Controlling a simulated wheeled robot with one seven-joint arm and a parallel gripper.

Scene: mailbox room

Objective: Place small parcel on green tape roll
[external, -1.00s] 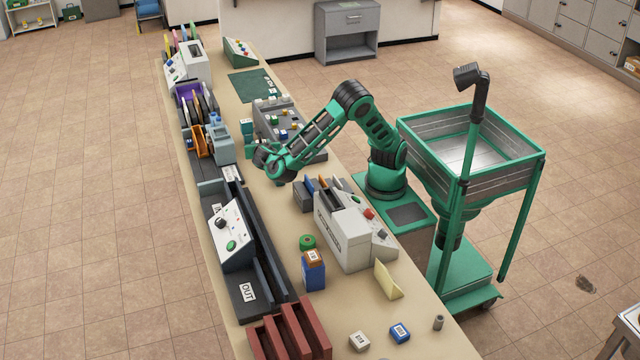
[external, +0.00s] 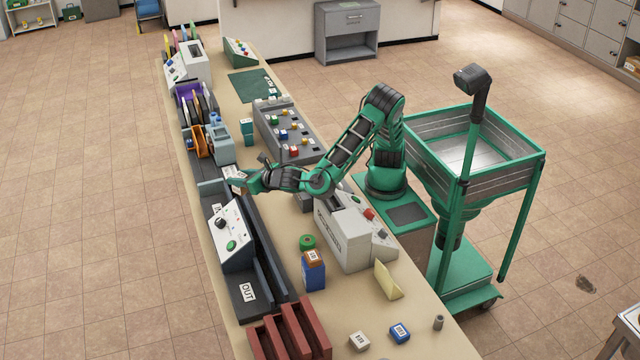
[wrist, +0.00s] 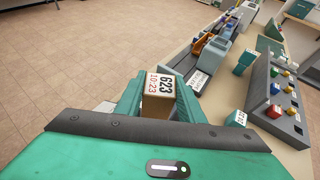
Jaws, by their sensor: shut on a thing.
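In the wrist view, a small brown parcel (wrist: 158,105) with a white label reading 623 and 10:23 sits between the teal fingers of my gripper (wrist: 160,98). My gripper is shut on it. In the external view, my gripper (external: 238,183) is over the far end of the black sorting tray, on the left side of the bench; the parcel is hard to make out there. The green tape roll (external: 307,241) lies flat on the bench, lower and right of my gripper, with nothing visible on it. It does not show in the wrist view.
A blue box with a brown labelled box (external: 314,257) on top stands close beside the tape roll. A grey-white machine (external: 345,238) stands to the roll's right. The black tray (external: 248,288) with a control panel runs along the left. A red rack (external: 290,335) is in front.

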